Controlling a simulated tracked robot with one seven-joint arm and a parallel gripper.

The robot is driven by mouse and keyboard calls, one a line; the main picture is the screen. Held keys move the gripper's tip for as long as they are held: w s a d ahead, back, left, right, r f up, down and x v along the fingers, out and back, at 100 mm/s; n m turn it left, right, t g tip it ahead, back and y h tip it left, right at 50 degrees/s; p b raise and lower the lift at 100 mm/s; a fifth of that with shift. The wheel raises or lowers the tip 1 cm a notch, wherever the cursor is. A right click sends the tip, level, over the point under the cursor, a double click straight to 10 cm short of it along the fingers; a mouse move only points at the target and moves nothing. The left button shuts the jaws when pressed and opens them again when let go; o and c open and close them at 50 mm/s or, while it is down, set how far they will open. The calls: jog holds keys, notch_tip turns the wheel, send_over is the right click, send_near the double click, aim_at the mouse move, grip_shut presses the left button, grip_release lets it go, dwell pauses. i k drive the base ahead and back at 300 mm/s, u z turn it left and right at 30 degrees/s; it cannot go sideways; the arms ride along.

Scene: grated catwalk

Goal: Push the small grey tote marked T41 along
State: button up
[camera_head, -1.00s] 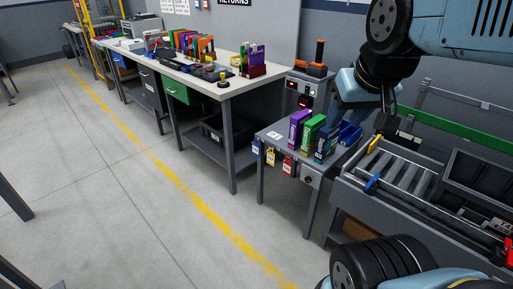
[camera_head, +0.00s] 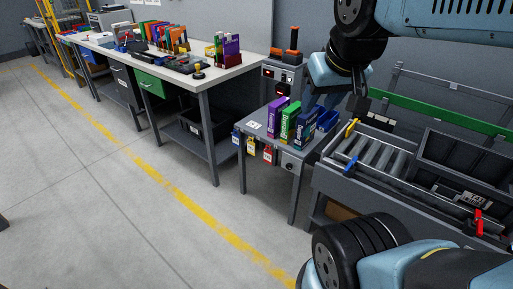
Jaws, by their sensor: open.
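A small dark grey tote (camera_head: 460,152) sits on the roller conveyor (camera_head: 385,160) at the right and runs out of the picture's right edge. A pale label (camera_head: 476,196) is on its near side, but its marking is too small to read. My gripper (camera_head: 357,108) hangs pointing down at the conveyor's far left end, left of the tote and apart from it. It is open, and nothing shows between its fingers. Its fingertips are small and dark, so contact with the conveyor cannot be told.
A yellow lever (camera_head: 351,128) and a blue lever (camera_head: 351,164) stand at the conveyor's left end. A red clamp (camera_head: 479,222) is on its near rail. A side table (camera_head: 255,127) with several upright boxes stands left. Open floor (camera_head: 110,215) lies at the left.

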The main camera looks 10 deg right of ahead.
aim_at(465, 173)
jog(key=u, duration=0.85)
jog(key=i, duration=0.1)
jog(key=z, duration=2.8)
jog(key=k, duration=0.95)
jog(key=z, duration=0.1)
jog(key=i, duration=0.85)
jog(key=z, duration=0.05)
